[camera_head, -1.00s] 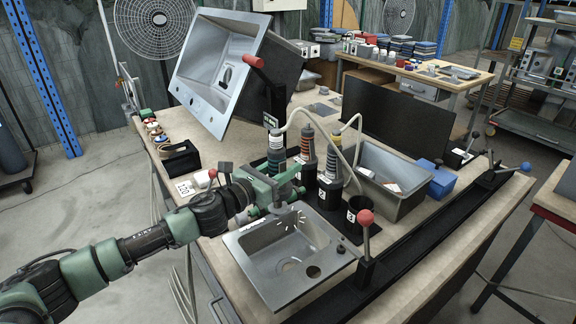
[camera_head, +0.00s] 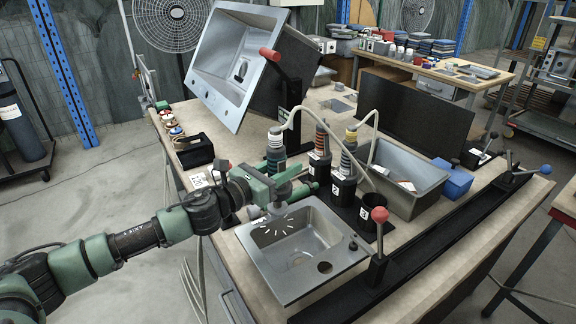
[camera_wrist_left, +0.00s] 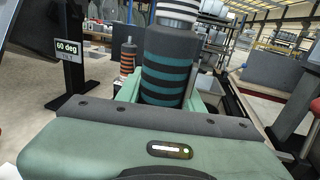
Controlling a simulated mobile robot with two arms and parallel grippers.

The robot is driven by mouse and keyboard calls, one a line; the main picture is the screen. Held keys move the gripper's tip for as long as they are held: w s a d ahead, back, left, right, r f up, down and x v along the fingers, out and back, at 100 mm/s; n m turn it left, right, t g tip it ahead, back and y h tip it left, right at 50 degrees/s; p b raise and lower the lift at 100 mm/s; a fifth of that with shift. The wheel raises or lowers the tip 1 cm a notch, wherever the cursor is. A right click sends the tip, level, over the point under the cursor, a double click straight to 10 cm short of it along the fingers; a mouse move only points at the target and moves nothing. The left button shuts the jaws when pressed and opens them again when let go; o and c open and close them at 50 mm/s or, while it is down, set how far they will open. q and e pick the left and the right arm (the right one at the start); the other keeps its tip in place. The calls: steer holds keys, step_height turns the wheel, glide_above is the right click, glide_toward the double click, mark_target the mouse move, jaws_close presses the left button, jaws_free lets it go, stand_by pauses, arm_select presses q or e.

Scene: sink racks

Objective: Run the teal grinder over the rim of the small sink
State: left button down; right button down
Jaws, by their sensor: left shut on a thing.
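The teal grinder (camera_head: 275,150), a dark upright cylinder with teal bands and a pale top, is held in my left gripper (camera_head: 272,190). Its banded body also shows close up in the left wrist view (camera_wrist_left: 166,65), between the green jaws. The grinder's lower end is at the back rim of the small sink (camera_head: 318,232), left of the middle of that rim. Bright streaks like sparks show just below it inside the basin. Whether the disc touches the rim is too small to tell. My right gripper is out of view.
A red-knobbed lever (camera_head: 379,216) rises at the sink's right. A big tilted sink (camera_head: 232,62) stands behind, and a grey basin (camera_head: 402,180) sits to the right.

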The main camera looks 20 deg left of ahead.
mark_target(269, 144)
arm_select(q)
steer(key=shift+a+b+v, duration=0.2)
steer(key=shift+b+v, duration=0.15)
steer(key=shift+v, duration=0.7)
steer(key=shift+s+a+b, duration=0.45)
steer(key=shift+a, duration=0.05)
steer(key=shift+s+a, duration=0.3)
steer(key=shift+s+a+f+b, duration=0.3)
steer(key=shift+s+a+b, duration=0.4)
steer(key=shift+b, duration=0.2)
steer(key=r+p, duration=0.2)
steer(key=r, duration=0.1)
steer(key=r+p, duration=0.1)
steer(key=p, duration=0.1)
steer(key=shift+d+r, duration=0.25)
steer(key=shift+d, duration=0.15)
steer(key=r+p, duration=0.3)
steer(key=shift+a+r, duration=0.15)
steer(key=shift+a, duration=0.05)
